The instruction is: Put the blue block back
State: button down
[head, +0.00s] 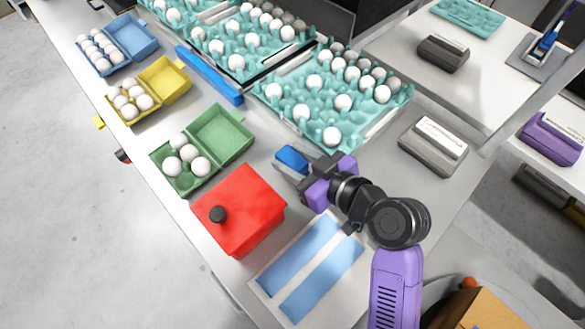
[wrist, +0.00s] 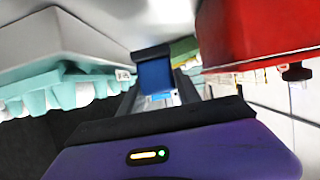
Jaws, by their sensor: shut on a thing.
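The blue block (head: 292,156) is between the fingers of my gripper (head: 288,166), above the white table between the green egg carton and the large teal egg tray. In the wrist view the blue block (wrist: 155,77) shows at the ends of the fingers, and my gripper (wrist: 157,92) is shut on it. I cannot tell how far it is above the table. A white mat with two blue stripes (head: 312,265) lies bare at the table's near end.
A red box with a black knob (head: 240,210) stands left of my gripper, close to the green carton (head: 225,135). The teal tray (head: 262,92) holds several eggs. A long blue bar (head: 210,75) lies beside the trays. A grey device (head: 433,145) stands right.

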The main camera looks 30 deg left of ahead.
jog(key=shift+f, duration=2.4)
jog(key=shift+f, duration=0.2)
jog(key=c, duration=0.9)
grip_release()
jog(key=shift+o, duration=0.2)
jog(key=shift+r, duration=0.15)
jog(key=shift+d+r, duration=0.1)
jog(key=shift+r, duration=0.05)
jog(key=b+v, duration=0.1)
jog(key=v, duration=1)
jog(key=shift+s+d, duration=0.2)
jog(key=shift+d, duration=0.2)
